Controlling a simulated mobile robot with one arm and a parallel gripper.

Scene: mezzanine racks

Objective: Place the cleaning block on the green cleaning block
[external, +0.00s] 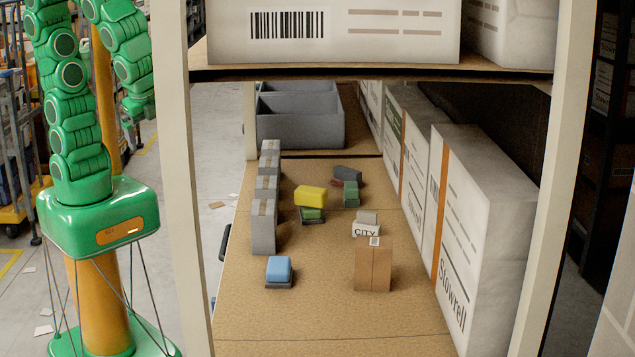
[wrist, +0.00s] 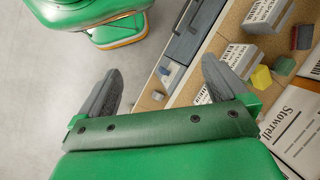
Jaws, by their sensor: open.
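On the shelf board in the external view, a yellow block (external: 311,196) rests on a green layer or block (external: 311,215); I cannot tell if they are one piece. Farther back, a green block (external: 351,194) stands by a dark grey block (external: 347,173) with dark red under it. A blue block (external: 280,268) with a dark grey base lies near the front left. Which is the cleaning block is unclear. The yellow block also shows in the wrist view (wrist: 261,77), right of my gripper (wrist: 162,66). My gripper is open and empty, apart from the blocks.
A cardboard box (external: 373,266) and a white CITY box (external: 366,229) stand mid-shelf. Grey boxes (external: 264,225) line the left edge, large white cartons (external: 468,235) the right. A grey bin (external: 300,130) is behind. An upper shelf (external: 370,72) and posts (external: 180,150) frame the opening.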

